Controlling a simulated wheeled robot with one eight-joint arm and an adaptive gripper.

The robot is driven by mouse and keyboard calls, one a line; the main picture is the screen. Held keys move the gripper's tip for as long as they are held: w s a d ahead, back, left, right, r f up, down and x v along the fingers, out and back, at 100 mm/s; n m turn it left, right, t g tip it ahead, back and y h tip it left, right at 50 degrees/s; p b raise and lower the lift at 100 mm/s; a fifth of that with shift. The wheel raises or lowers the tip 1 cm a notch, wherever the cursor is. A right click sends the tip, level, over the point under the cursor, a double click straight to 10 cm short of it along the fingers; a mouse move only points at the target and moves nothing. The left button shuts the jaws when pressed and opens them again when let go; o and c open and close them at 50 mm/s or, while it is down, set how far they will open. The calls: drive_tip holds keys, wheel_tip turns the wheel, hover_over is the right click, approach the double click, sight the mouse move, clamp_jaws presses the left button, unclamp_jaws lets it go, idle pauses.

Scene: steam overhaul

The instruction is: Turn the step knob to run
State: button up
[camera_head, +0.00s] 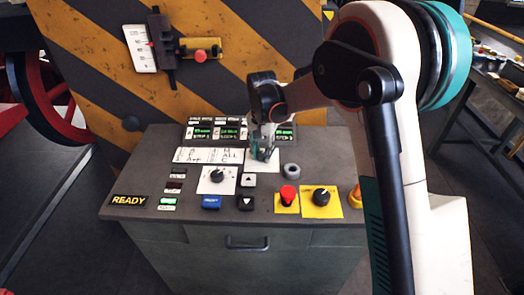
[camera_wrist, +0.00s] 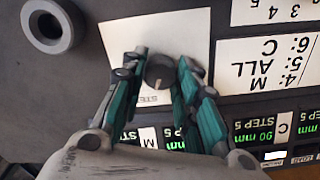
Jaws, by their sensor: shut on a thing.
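The step knob (camera_wrist: 161,74) is a dark round knob on a white plate (camera_wrist: 118,40), whose printed label is partly covered and reads "STE". In the wrist view my gripper (camera_wrist: 160,70) has its teal fingers on both sides of the knob and is shut on it. In the head view my gripper (camera_head: 262,152) points down onto the rear right of the panel and hides the knob. A "run" mark cannot be read in either view. A pointer line shows faintly on the knob's lower side in the wrist view.
Near my gripper stand a grey ring (camera_head: 291,170) and another knob (camera_head: 217,174) on a white plate. A red button (camera_head: 288,194) and a black knob (camera_head: 321,196) on yellow plates sit front right. Green displays (camera_head: 203,132) line the back.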

sight(262, 154)
drive_tip(key=n+p, duration=0.1)
drive_tip(key=n, duration=0.9)
drive_tip(key=shift+n, duration=0.4)
idle(0.4)
drive_tip(key=o, duration=1.1)
drive_tip(key=shift+c, duration=0.2)
wheel_tip(262, 154, up, 12)
